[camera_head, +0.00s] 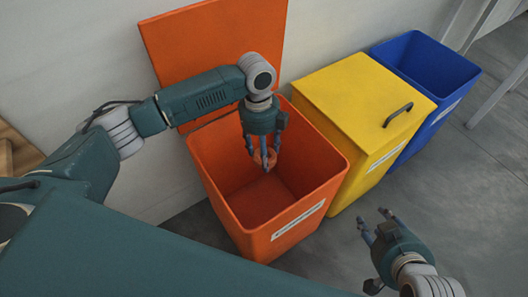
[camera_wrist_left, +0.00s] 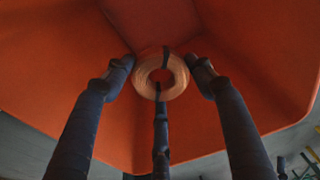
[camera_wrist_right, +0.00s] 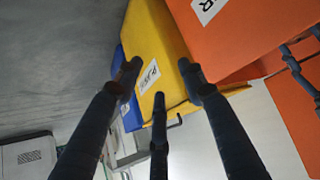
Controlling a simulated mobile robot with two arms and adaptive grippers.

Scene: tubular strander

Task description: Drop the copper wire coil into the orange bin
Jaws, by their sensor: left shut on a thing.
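The copper wire coil (camera_wrist_left: 146,76) is a ring with a dark band, held between the fingers of my left gripper (camera_wrist_left: 161,75). In the head view the coil (camera_head: 264,158) shows at the fingertips of my left gripper (camera_head: 262,152), inside the mouth of the orange bin (camera_head: 228,206). The bin's lid (camera_head: 215,42) stands open against the wall. The bin floor looks empty. My right gripper (camera_head: 374,224) is empty, with its fingers apart, in front of the yellow bin; its fingers also show in the right wrist view (camera_wrist_right: 160,80).
A yellow bin (camera_head: 345,105) with a closed lid and black handle stands right of the orange bin. A blue bin (camera_head: 440,70), open on top, stands beyond it. A wall is behind the bins. Grey floor (camera_head: 480,190) is clear at the right.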

